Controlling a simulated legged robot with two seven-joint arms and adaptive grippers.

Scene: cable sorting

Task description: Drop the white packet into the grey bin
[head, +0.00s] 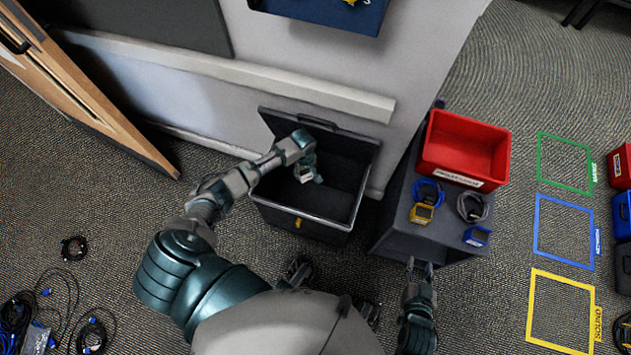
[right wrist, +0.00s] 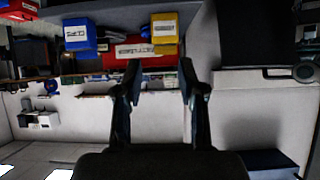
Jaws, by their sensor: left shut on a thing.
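The grey bin (head: 285,217) stands on the floor against the wall with its lid (head: 350,143) raised. My left gripper (head: 312,177) is over the bin's opening, pointing down. It is shut on a small white packet (head: 304,172), which is partly hidden by the gripper. The packet is inside the outline of the opening; its exact height above the bin floor is hard to tell. My right gripper (head: 419,267) is open and empty near the front of the grey stand. Its spread fingers also show in the right wrist view (right wrist: 160,75).
The grey stand (head: 393,225) right of the bin holds a red crate (head: 463,140), coiled cables and small yellow and blue boxes. Green, blue and yellow floor outlines lie at right. Loose cables (head: 75,247) lie at left. A wooden door (head: 90,95) stands at upper left.

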